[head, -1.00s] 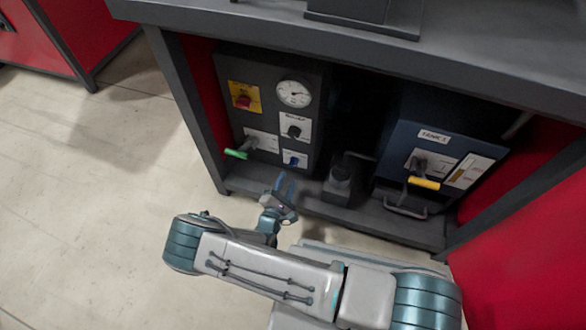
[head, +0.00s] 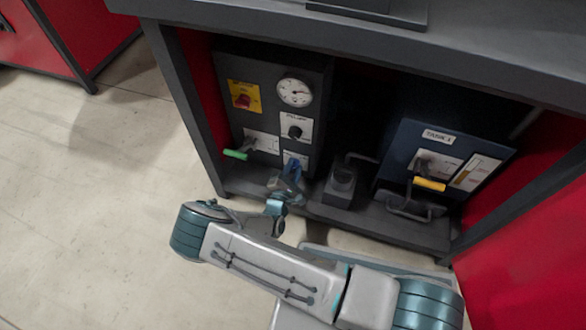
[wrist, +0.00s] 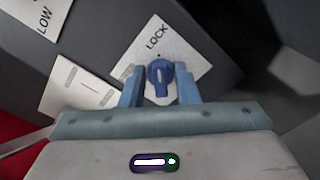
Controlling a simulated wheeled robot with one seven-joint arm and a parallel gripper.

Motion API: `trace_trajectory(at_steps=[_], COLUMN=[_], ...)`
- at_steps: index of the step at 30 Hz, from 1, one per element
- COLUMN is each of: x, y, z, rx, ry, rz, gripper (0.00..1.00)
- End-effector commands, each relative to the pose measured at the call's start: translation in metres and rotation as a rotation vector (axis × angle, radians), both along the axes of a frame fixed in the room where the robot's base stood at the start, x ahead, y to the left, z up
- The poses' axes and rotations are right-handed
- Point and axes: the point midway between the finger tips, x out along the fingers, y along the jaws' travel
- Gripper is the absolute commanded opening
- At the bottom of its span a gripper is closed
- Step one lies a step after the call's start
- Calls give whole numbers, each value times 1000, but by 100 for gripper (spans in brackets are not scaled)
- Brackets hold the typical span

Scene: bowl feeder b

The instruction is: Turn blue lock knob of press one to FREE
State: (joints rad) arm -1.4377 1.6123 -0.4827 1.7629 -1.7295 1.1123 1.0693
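The blue lock knob (wrist: 160,76) sits on a white plate (wrist: 182,50) marked LOCK in the wrist view. Its white pointer line runs roughly up and down in that view, and a small dot shows just above it. My gripper (wrist: 159,88) is open, with one blue finger on each side of the knob's lower part; I cannot tell whether they touch it. Any FREE label is hidden.
Around it are a red knob on a yellow plate (head: 244,97), a gauge (head: 295,92), a black knob (head: 295,132) and a green-handled lever (head: 236,154). A blue tank unit (head: 405,140) with a yellow handle (head: 429,184) stands right. The worktop (head: 230,24) overhangs.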

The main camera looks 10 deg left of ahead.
Motion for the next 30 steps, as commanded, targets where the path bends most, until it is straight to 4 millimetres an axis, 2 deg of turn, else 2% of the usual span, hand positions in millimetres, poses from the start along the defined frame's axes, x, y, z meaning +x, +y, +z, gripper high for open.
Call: trace_trajectory(at_steps=[11, 30], x=[-1, -1], y=[0, 3], z=[2, 3], rx=[-100, -667], ry=[9, 54], rz=[0, 0], gripper=[5, 5])
